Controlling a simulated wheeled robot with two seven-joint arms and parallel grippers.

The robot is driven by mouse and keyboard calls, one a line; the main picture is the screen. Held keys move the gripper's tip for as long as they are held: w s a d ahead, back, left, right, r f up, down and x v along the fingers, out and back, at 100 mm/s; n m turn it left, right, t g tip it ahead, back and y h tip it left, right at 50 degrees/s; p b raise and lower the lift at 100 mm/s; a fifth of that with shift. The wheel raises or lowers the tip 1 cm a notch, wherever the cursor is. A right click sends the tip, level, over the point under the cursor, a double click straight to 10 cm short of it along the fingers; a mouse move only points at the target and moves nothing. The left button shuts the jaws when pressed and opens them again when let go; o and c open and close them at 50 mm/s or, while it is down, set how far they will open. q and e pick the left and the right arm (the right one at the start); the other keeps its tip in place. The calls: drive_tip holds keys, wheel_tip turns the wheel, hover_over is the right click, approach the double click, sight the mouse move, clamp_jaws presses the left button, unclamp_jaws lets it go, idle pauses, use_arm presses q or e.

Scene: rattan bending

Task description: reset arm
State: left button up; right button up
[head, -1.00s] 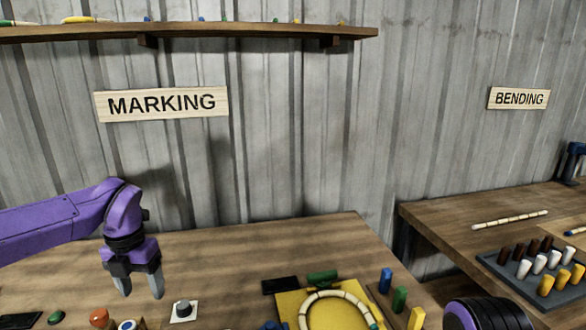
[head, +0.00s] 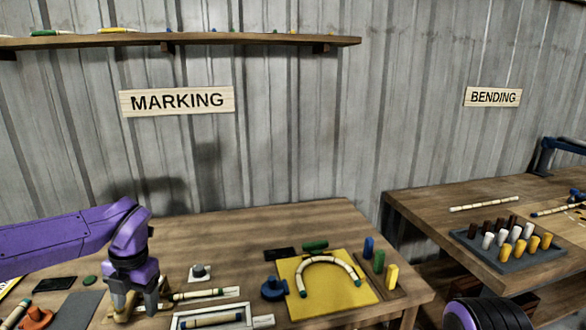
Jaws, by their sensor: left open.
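My left arm comes in from the left in the head view. Its purple left gripper (head: 136,303) points down at the left part of the marking table (head: 310,225), with its grey fingers apart. A tan wooden piece (head: 110,317) lies behind and below the fingertips; I cannot tell whether they touch it. Of my right arm only a dark, purple-ringed link shows at the lower right edge; its gripper is out of view.
A yellow board (head: 287,270) carries a bent rattan arch (head: 328,259). A white-framed tray (head: 212,318) and a blue knob (head: 273,288) stand nearby. At right, the bending table (head: 415,203) holds a peg block (head: 508,260). The table's back middle is clear.

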use_arm(q)
drive_tip(key=s+a+f+m+t+y, duration=0.15)
drive_tip(key=s+f+m+y, duration=0.35)
drive_tip(key=f, duration=0.6)
drive_tip(key=s+f+m+t+y, duration=0.2)
drive_tip(key=f+m, duration=0.6)
drive_tip(key=f, duration=0.3)
drive_tip(key=s+d+f+m+h, duration=0.2)
drive_tip(key=s+f+m, duration=0.45)
drive_tip(key=s, duration=0.45)
drive_tip(key=s+d+f+m+h, duration=0.25)
drive_tip(key=s+f+m, duration=0.25)
drive_tip(key=s+m, duration=0.4)
wheel_tip(320, 180, down, 10)
drive_tip(key=s+b, duration=0.2)
drive_tip(key=b, duration=0.8)
drive_tip(key=shift+s+a+h, duration=0.15)
drive_tip(key=shift+s+h, duration=0.2)
drive_tip(key=shift+s, duration=0.05)
use_arm(e)
wheel_tip(320, 180, down, 10)
drive_tip(key=shift+w, duration=0.15)
